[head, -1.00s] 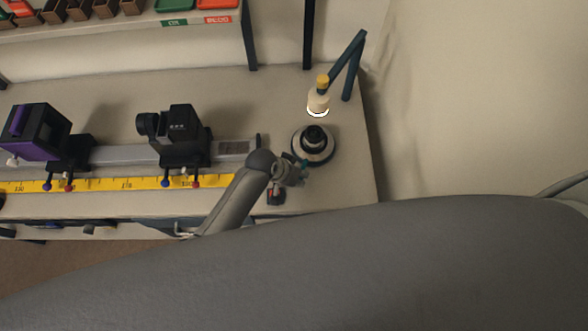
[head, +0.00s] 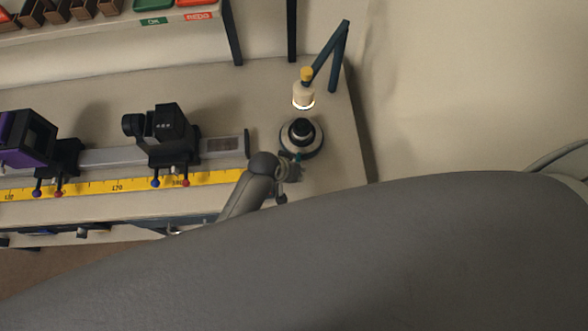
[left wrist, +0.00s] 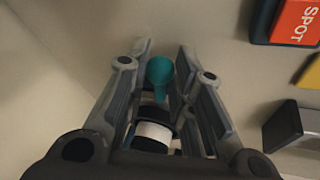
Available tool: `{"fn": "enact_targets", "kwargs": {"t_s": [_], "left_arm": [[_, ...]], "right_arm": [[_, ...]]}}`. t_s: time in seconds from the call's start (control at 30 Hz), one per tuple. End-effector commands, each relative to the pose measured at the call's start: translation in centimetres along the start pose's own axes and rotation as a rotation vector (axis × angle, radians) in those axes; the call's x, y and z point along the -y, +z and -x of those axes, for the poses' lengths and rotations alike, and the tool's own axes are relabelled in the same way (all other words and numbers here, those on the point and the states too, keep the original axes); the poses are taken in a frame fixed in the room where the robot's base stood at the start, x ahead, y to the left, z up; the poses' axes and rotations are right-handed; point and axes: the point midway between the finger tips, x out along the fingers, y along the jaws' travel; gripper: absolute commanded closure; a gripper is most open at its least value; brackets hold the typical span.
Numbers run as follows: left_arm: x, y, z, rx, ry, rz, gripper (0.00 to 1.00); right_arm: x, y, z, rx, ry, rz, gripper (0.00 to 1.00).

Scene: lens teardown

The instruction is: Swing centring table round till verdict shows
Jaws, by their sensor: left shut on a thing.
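The round centring table (head: 288,146) stands near the right end of the bench, with a black lens-like part (head: 301,130) on top. A cream lamp head (head: 303,97) with a lit rim and yellow cap hangs above it. My left gripper (head: 292,167) is at the table's front edge. In the left wrist view my left gripper (left wrist: 163,55) is shut on a teal knob (left wrist: 160,76). A white and black round part (left wrist: 153,133) shows between the fingers; I cannot tell what it is. No verdict is readable. My right gripper is not in view.
A rail (head: 110,156) carries a black unit (head: 168,130) and a purple-black unit (head: 25,138), with a yellow ruler (head: 115,186) in front. A shelf with OK and REDO trays is behind.

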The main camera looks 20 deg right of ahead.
Motion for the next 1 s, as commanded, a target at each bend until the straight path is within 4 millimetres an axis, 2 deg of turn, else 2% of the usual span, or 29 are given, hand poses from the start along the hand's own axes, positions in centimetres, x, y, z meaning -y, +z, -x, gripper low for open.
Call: {"fn": "enact_targets", "kwargs": {"t_s": [0.1, 0.13, 0.3, 0.73, 1.0], "left_arm": [[-0.1, -0.2, 0.0, -0.004, 0.003, 0.000, 1.00], [-0.1, -0.2, 0.0, -0.004, 0.003, -0.001, 0.76], [-0.1, -0.1, 0.0, -0.002, 0.002, -0.001, 0.55], [0.0, 0.0, 0.4, -0.002, 0.001, -0.001, 0.55], [0.0, 0.0, 3.4, -0.003, 0.000, -0.001, 0.55]], "right_arm": [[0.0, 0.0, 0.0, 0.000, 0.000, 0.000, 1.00], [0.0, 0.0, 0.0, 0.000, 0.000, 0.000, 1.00], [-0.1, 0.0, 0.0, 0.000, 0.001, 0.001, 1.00], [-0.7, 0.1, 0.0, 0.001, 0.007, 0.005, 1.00], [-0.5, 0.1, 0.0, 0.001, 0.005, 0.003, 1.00]]}}
